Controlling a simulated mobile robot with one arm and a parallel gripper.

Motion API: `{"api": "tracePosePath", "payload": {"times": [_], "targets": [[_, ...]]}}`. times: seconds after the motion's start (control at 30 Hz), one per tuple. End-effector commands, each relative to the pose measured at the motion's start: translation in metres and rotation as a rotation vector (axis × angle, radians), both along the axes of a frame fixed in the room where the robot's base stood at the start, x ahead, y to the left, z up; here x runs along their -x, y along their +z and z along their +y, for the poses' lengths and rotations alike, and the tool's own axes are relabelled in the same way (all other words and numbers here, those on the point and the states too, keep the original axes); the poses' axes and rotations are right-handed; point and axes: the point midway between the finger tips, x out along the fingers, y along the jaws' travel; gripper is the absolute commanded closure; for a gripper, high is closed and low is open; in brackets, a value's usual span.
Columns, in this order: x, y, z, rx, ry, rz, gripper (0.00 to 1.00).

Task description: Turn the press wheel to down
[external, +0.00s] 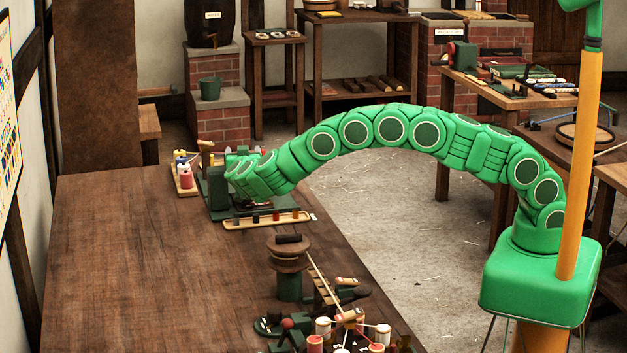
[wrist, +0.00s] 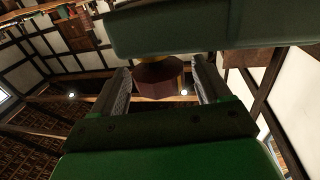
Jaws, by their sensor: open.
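A dark green press (external: 217,190) stands near the far end of the brown table, with its upright part and base showing. My green arm arches over to it from the right. My gripper (external: 233,176) is at the press and hides part of it, so the wheel is not clear in the external view. In the wrist view my gripper (wrist: 164,88) is open, its fingers spread left and right. A dark red, faceted knob-like piece (wrist: 158,82) shows between them; I cannot tell whether it is part of the wheel or touches the fingers. A dark green bar (wrist: 215,30) crosses above.
A narrow tray (external: 268,221) with several coloured pieces lies just in front of the press. A small board with spools (external: 186,180) is to its left. A round-topped stand (external: 289,265) and more spools are nearer the camera. The table's left part (external: 140,270) is bare.

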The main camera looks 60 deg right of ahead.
Motion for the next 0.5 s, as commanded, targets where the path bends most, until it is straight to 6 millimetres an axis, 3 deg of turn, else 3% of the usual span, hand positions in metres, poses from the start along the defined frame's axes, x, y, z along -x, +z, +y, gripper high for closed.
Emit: {"api": "tracePosePath", "payload": {"times": [0.5], "targets": [[0.037, 0.000, 0.053, 0.000, 0.002, 0.000, 0.23]]}}
